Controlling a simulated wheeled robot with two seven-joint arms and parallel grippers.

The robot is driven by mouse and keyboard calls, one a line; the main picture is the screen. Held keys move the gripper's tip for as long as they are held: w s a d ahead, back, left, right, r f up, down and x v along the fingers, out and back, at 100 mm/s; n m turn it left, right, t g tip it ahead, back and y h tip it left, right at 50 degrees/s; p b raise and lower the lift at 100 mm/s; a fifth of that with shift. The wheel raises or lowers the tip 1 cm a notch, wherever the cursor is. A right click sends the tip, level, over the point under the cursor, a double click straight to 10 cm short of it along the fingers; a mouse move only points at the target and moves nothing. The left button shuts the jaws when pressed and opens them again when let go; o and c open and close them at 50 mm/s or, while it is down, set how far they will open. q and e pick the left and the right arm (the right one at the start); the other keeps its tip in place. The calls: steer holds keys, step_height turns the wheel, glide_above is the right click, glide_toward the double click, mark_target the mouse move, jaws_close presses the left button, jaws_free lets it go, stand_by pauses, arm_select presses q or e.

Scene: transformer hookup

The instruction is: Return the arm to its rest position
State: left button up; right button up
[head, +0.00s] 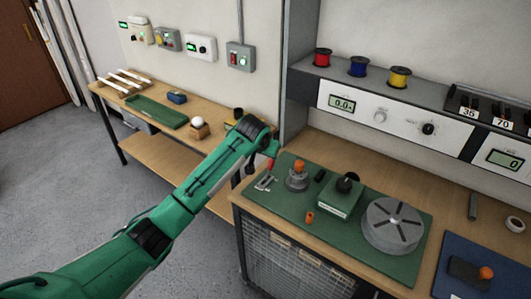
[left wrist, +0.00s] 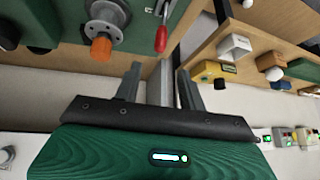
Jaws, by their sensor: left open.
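My left arm (head: 190,195) is green with black joints and reaches from the lower left to the gap between the two benches in the head view. Its fingers are hard to make out there. In the left wrist view my left gripper (left wrist: 160,84) is open, with two dark fingers apart and nothing between them. A toggle clamp with a red handle (left wrist: 162,39) and a grey fixture with an orange knob (left wrist: 101,48) appear beyond the fingers, apart from them. My right gripper is in neither view.
A green mat (head: 336,236) on the right bench holds a small green box (head: 340,198) and a round grey slotted disc (head: 393,226). The shelf above carries red, blue and yellow spools. The left bench holds a green tray (head: 157,111). Open floor (head: 60,185) lies left.

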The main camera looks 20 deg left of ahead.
arm_select(q)
steer(key=s+d+f+g, duration=0.1)
steer(key=s+f, duration=0.3)
steer(key=s, duration=0.4)
steer(key=s+d+f+h, duration=0.1)
steer(key=s+f, duration=0.3)
steer(key=s, duration=0.3)
steer(key=s+d+f+g, duration=0.1)
steer(key=s+f, duration=0.4)
steer(key=s, duration=0.3)
steer(key=s+a+r+g+y, duration=0.1)
steer(key=s+a, duration=0.2)
steer(key=s, duration=1)
steer(key=s+a, duration=0.3)
steer(key=s, duration=1)
step_height(320, 180, down, 29)
steer(key=g, duration=0.1)
steer(key=s+a+f+g, duration=0.1)
steer(key=s+a+f, duration=0.2)
steer(key=s+f, duration=1.6)
step_height(320, 180, down, 2)
steer(key=shift+s+f+g, duration=0.1)
steer(key=shift+s+g, duration=0.2)
steer(key=shift+g, duration=0.1)
